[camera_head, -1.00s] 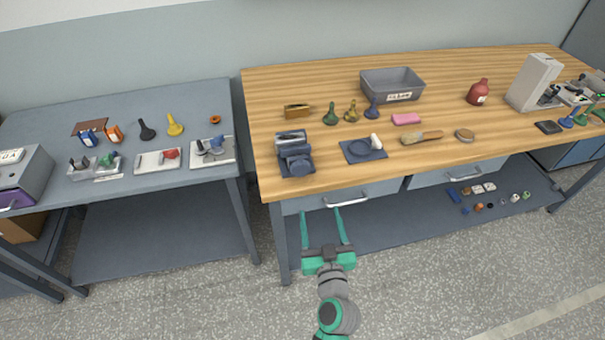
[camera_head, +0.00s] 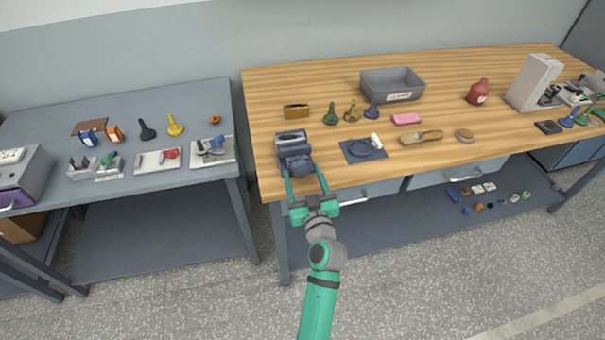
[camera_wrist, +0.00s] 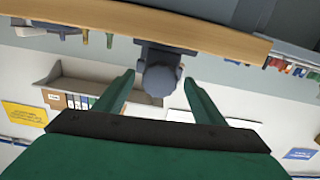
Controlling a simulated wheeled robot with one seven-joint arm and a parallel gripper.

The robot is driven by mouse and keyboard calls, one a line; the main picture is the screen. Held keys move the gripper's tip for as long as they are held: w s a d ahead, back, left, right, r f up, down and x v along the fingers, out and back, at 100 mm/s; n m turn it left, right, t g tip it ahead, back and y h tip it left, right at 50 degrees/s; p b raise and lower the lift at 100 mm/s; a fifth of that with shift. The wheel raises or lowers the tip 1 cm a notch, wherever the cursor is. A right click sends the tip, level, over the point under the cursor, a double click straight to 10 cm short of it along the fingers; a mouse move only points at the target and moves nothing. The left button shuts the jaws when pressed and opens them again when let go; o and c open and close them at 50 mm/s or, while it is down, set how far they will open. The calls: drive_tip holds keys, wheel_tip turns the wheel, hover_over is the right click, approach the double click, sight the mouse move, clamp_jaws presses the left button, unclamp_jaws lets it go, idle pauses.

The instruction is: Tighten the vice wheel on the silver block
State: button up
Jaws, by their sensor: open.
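The dark blue-grey vice (camera_head: 283,153) stands at the left front corner of the wooden bench, with the silver block (camera_head: 291,137) in its jaws. Its round wheel (camera_head: 301,167) faces the bench's front edge. The wheel also shows in the wrist view (camera_wrist: 160,79), between and beyond the fingertips. My gripper (camera_head: 304,173) is open and empty at the front edge, one finger toward each side of the wheel. A gap shows on both sides in the wrist view (camera_wrist: 158,88), so I see no contact. The silver block cannot be made out in the wrist view.
Right of the vice lie a blue plate (camera_head: 355,154) with a white-handled part, a brush (camera_head: 421,138) and a pink block (camera_head: 406,119). A grey bin (camera_head: 393,84) stands behind. Drawers sit under the bench's front edge. A grey table (camera_head: 60,120) is at left.

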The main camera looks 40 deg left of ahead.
drive_tip(key=shift+w+a, duration=0.3)
drive_tip(key=shift+a, duration=0.05)
drive_tip(key=c, duration=1.1)
drive_tip(key=shift+o, duration=0.2)
drive_tip(key=m, duration=0.3)
drive_tip(key=shift+m, duration=2)
